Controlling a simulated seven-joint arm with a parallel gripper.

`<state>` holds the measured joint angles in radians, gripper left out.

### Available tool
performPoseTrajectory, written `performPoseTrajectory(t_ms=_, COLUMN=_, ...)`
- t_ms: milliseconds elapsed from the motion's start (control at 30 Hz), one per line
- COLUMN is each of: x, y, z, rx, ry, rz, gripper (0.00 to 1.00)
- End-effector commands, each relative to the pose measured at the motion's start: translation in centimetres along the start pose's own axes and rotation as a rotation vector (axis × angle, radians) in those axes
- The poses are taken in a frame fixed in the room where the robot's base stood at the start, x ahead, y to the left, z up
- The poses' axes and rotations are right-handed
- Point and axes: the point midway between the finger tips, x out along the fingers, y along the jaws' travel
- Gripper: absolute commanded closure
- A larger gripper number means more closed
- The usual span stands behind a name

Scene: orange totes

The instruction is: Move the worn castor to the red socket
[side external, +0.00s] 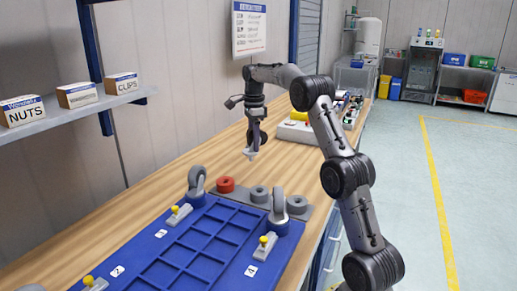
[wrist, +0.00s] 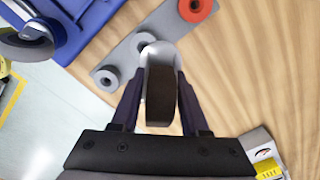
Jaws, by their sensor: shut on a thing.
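My gripper (side external: 256,122) is shut on a castor, held in the air above the wooden bench. In the wrist view the castor (wrist: 161,95) sits between the two fingers (wrist: 160,103), with a dark wheel and a pale housing. In the side view its pale lower end (side external: 250,153) points down. The red socket (side external: 225,188) is a ring at the left end of a grey strip; it also shows at the top of the wrist view (wrist: 206,13). My gripper is above and beyond the strip, apart from the red socket. I cannot tell wear on the wheel.
Two grey sockets (side external: 259,196) (side external: 297,206) share the strip. A blue tray (side external: 205,245) in front carries two upright castors (side external: 197,178) (side external: 278,206) and yellow-knobbed clamps (side external: 178,213). A pale unit (side external: 298,131) stands behind my gripper. Bare bench lies left of the strip.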

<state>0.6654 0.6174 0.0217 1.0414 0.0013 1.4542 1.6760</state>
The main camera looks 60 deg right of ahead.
Motion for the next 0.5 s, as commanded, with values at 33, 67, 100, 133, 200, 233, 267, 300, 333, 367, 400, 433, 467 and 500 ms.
performPoseTrajectory(t_ms=33, x=-0.2, y=-0.6, z=0.5, rx=0.074, ry=-0.001, rz=-0.006, gripper=1.00)
performPoseTrajectory(t_ms=67, x=-0.3, y=-0.9, z=0.7, rx=0.122, ry=-0.002, rz=-0.008, gripper=1.00)
performPoseTrajectory(t_ms=100, x=-0.4, y=-1.3, z=1.1, rx=0.188, ry=-0.003, rz=-0.008, gripper=1.00)
performPoseTrajectory(t_ms=133, x=-0.4, y=-1.6, z=1.4, rx=0.236, ry=-0.003, rz=-0.010, gripper=1.00)
performPoseTrajectory(t_ms=200, x=-0.4, y=-2.4, z=2.1, rx=0.350, ry=-0.005, rz=-0.011, gripper=1.00)
performPoseTrajectory(t_ms=233, x=-0.3, y=-2.7, z=2.5, rx=0.398, ry=-0.006, rz=-0.013, gripper=1.00)
performPoseTrajectory(t_ms=267, x=-0.3, y=-3.1, z=2.9, rx=0.444, ry=-0.007, rz=-0.014, gripper=1.00)
performPoseTrajectory(t_ms=300, x=-0.1, y=-3.5, z=3.5, rx=0.504, ry=-0.008, rz=-0.014, gripper=1.00)
performPoseTrajectory(t_ms=333, x=0.1, y=-3.9, z=4.0, rx=0.545, ry=-0.010, rz=-0.016, gripper=1.00)
performPoseTrajectory(t_ms=367, x=0.3, y=-4.2, z=4.4, rx=0.587, ry=-0.010, rz=-0.016, gripper=1.00)
performPoseTrajectory(t_ms=400, x=0.6, y=-4.6, z=5.0, rx=0.622, ry=-0.012, rz=-0.017, gripper=1.00)
performPoseTrajectory(t_ms=433, x=0.9, y=-4.9, z=5.4, rx=0.641, ry=-0.012, rz=-0.017, gripper=1.00)
performPoseTrajectory(t_ms=467, x=1.1, y=-5.1, z=5.8, rx=0.651, ry=-0.013, rz=-0.018, gripper=1.00)
performPoseTrajectory(t_ms=500, x=1.5, y=-5.4, z=6.3, rx=0.653, ry=-0.013, rz=-0.018, gripper=1.00)
